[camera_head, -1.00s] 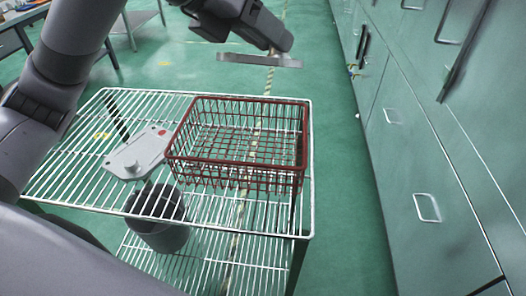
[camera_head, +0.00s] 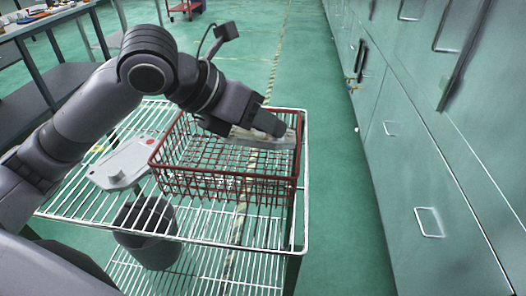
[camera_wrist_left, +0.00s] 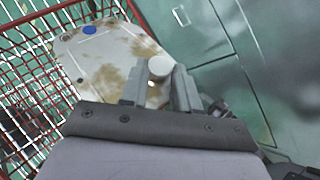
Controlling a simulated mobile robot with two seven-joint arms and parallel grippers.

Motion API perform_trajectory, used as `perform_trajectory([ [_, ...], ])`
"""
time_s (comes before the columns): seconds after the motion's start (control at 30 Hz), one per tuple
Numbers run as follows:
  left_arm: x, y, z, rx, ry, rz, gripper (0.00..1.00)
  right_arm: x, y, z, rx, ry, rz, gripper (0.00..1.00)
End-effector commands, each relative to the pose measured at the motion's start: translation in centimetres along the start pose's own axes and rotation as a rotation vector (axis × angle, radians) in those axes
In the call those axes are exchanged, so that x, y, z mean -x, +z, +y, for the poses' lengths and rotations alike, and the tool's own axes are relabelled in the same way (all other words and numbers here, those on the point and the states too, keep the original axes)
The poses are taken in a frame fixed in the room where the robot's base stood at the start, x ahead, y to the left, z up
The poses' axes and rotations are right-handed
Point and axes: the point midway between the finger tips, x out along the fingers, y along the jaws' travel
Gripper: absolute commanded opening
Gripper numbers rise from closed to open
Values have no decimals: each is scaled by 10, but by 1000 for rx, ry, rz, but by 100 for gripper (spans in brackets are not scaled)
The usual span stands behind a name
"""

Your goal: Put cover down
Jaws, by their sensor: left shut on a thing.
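My left gripper (camera_head: 272,128) is low over the right part of the red wire basket (camera_head: 225,184). In the left wrist view the gripper (camera_wrist_left: 160,85) is shut on the round knob of a cover (camera_wrist_left: 110,60), a light metal plate with brown stains and a blue dot. In the head view the held cover (camera_head: 262,138) shows partly below the fingers, at the basket's right side. I cannot tell whether it touches the basket floor. Another grey cover (camera_head: 122,165) with a red dot lies on the wire shelf left of the basket. My right gripper is not in view.
The basket stands on a white wire cart (camera_head: 302,215). A dark grey bin (camera_head: 148,235) stands on the lower shelf. Grey-green cabinets (camera_head: 420,150) with handles line the right side. A workbench (camera_head: 50,30) is at the upper left.

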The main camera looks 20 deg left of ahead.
Motion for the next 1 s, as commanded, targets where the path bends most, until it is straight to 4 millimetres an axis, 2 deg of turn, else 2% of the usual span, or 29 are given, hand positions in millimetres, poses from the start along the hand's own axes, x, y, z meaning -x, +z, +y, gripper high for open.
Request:
perform_trajectory([
  [0.47,-34,-35,13,0,0,-3,0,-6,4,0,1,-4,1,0],
  [0.83,-36,-37,14,-2,1,-5,0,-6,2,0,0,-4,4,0],
  [0.87,-37,-38,14,0,1,-1,37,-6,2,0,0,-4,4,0],
  [0.9,-36,-38,14,0,1,-1,50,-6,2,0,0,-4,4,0],
  [0.93,-36,-38,14,0,1,-1,56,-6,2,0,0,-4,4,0],
  [1.0,-36,-38,14,0,1,-1,56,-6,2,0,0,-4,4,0],
])
